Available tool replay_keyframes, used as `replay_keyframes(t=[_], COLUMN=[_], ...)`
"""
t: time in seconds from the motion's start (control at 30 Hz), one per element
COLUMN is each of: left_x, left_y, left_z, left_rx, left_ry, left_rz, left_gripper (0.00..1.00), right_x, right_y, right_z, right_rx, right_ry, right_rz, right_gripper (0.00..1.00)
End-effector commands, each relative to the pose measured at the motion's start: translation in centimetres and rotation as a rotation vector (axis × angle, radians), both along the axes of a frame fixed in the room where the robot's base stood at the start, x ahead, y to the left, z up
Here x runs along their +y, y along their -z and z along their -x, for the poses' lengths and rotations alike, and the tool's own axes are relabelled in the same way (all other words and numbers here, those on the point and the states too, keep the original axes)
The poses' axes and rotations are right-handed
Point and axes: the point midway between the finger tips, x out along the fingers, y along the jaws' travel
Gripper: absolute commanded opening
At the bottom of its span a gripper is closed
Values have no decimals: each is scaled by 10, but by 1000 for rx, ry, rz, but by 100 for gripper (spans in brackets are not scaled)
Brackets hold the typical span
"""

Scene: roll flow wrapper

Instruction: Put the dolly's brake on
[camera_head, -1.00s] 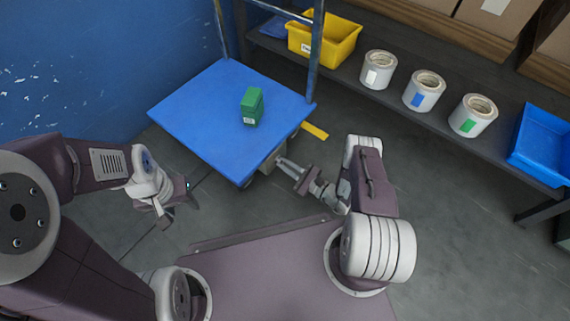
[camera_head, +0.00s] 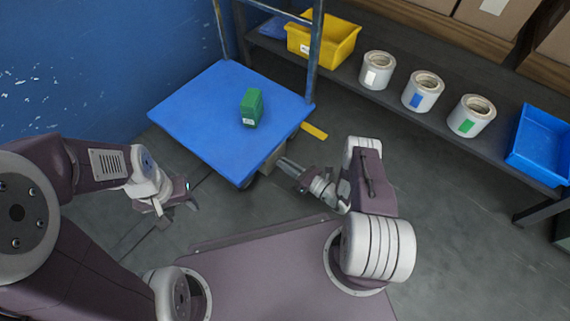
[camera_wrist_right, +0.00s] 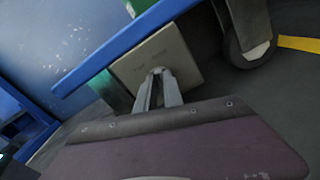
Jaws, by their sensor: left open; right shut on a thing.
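The dolly (camera_head: 205,110) is a blue flat platform with upright metal posts at its far side. A grey-beige panel with small unreadable lettering (camera_wrist_right: 178,58) hangs under its near edge, and a small pale knob (camera_wrist_right: 157,70) sits on the panel. My right gripper (camera_wrist_right: 157,78) is shut on this knob, its fingers meeting the panel face; in the head view the right gripper (camera_head: 283,162) is at the dolly's near right side, and its fingers hide most of the knob. My left gripper (camera_head: 180,205) is open and empty, low in front of the dolly's left side.
A green box (camera_head: 252,107) stands on the platform. A shelf behind holds a yellow bin (camera_head: 325,40), tape rolls (camera_head: 423,92) and a blue bin (camera_head: 540,145). Floor at right is clear.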

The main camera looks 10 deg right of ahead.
Motion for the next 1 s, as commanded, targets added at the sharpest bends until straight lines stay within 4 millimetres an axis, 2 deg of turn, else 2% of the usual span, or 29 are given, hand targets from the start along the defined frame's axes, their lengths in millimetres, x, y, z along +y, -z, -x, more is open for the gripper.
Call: replay_keyframes(t=[0.4,0.97,1.0], left_x=[0,0,0], left_y=[1,1,1], left_z=[0,0,0], left_rx=[0,0,0], left_ry=[0,0,0], left_rz=[0,0,0], left_gripper=[47,47,47], right_x=[-1,-1,-1], right_y=[1,1,1], right_z=[0,0,0], right_rx=[111,128,128], right_ry=[1,1,1], right_rz=[-140,-160,-160], right_gripper=[0,0,20])
